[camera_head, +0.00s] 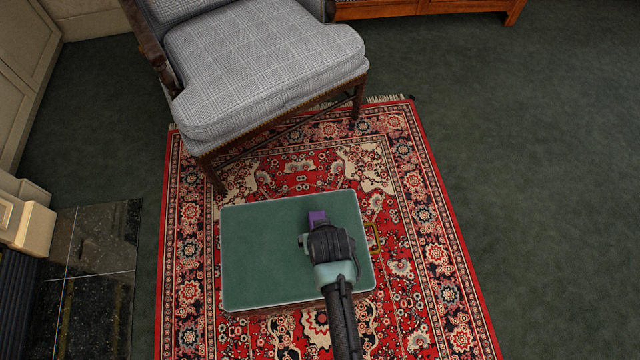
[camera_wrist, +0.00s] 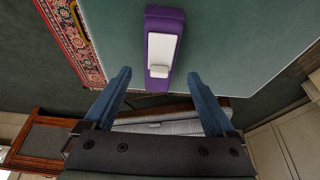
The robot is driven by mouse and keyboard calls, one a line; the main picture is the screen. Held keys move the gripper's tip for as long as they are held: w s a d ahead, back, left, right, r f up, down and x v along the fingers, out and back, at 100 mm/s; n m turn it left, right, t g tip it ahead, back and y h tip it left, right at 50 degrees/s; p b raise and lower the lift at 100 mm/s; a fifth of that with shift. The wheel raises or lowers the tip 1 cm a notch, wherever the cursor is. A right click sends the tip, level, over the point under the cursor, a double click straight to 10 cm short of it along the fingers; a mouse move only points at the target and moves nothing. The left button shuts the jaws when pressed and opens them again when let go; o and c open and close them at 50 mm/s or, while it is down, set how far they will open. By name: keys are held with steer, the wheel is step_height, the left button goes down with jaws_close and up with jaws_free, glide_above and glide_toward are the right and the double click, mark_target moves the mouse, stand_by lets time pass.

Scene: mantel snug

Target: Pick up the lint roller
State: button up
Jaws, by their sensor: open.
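The lint roller, a purple piece with a white part on its face (camera_wrist: 164,47), lies on a green-topped box or stool. In the head view only a purple end of the lint roller (camera_head: 317,216) shows; my gripper and wrist hide the rest. My gripper (camera_head: 320,236) is over the green top, right of its middle. In the wrist view my gripper (camera_wrist: 159,74) is open, its two blue fingers apart with nothing held between them. The lint roller lies beyond the fingertips, roughly in line with the gap. I cannot tell the height between them.
The green top (camera_head: 262,250) is otherwise bare, with a brass-coloured handle (camera_head: 373,238) at its right side. It stands on a red patterned rug (camera_head: 445,270). A grey plaid armchair (camera_head: 260,60) stands just behind. Green carpet lies open at right.

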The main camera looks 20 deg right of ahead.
mark_target(313, 215)
steer(key=b+x, duration=0.2)
steer(key=x, duration=0.3)
steer(key=shift+f, duration=0.2)
jaws_close()
